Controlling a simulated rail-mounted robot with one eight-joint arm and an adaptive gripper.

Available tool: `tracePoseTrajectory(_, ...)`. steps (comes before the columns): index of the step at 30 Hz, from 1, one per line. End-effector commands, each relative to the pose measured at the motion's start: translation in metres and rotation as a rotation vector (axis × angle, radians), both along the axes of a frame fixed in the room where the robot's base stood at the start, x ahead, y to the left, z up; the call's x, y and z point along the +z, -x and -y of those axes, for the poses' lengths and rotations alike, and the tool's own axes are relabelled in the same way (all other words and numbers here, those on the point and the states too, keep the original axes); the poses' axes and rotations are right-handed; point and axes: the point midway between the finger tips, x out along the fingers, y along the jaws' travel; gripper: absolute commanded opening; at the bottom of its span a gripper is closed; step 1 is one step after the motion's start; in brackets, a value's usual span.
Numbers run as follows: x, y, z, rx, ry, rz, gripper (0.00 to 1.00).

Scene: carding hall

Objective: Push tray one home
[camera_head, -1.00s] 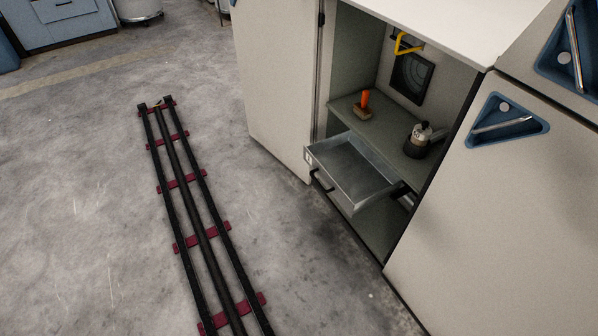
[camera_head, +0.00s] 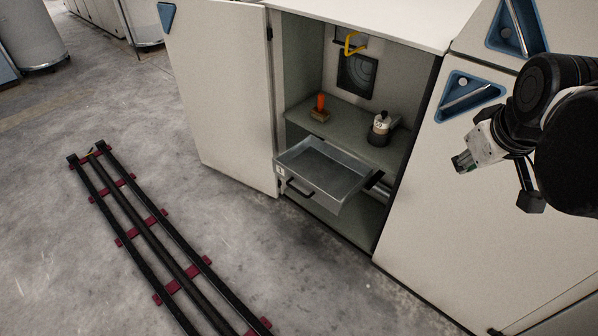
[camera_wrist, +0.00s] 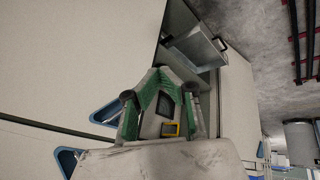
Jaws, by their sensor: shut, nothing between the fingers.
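The tray (camera_head: 326,172) is a shallow grey metal drawer with a dark handle (camera_head: 299,187) and a small pale label on its front. It sticks out of the open cabinet and looks empty. In the wrist view the tray (camera_wrist: 197,38) shows beyond the fingers, near the top. My gripper (camera_head: 462,162) is to the right of the tray, in front of the closed panel, clearly apart from it. In the wrist view my gripper (camera_wrist: 160,74) is shut with nothing held.
The cabinet door (camera_head: 222,95) stands open at the left. On the shelf (camera_head: 345,125) are an orange-handled tool (camera_head: 320,108) and a dark-and-pale pot-like object (camera_head: 380,128). A yellow handle (camera_head: 353,44) is above. A black rail track (camera_head: 150,240) crosses the floor. Floor before the tray is clear.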

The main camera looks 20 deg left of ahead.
Motion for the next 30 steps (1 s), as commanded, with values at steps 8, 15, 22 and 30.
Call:
tracePoseTrajectory(8, -0.010, -0.079, -0.050, 0.308, 0.159, -0.051, 0.00)
tracePoseTrajectory(15, -0.036, -0.142, -0.102, 0.574, 0.290, -0.090, 0.00)
tracePoseTrajectory(22, -0.076, -0.195, -0.159, 0.834, 0.409, -0.124, 0.00)
tracePoseTrajectory(30, -0.143, -0.245, -0.234, 1.141, 0.542, -0.161, 0.00)
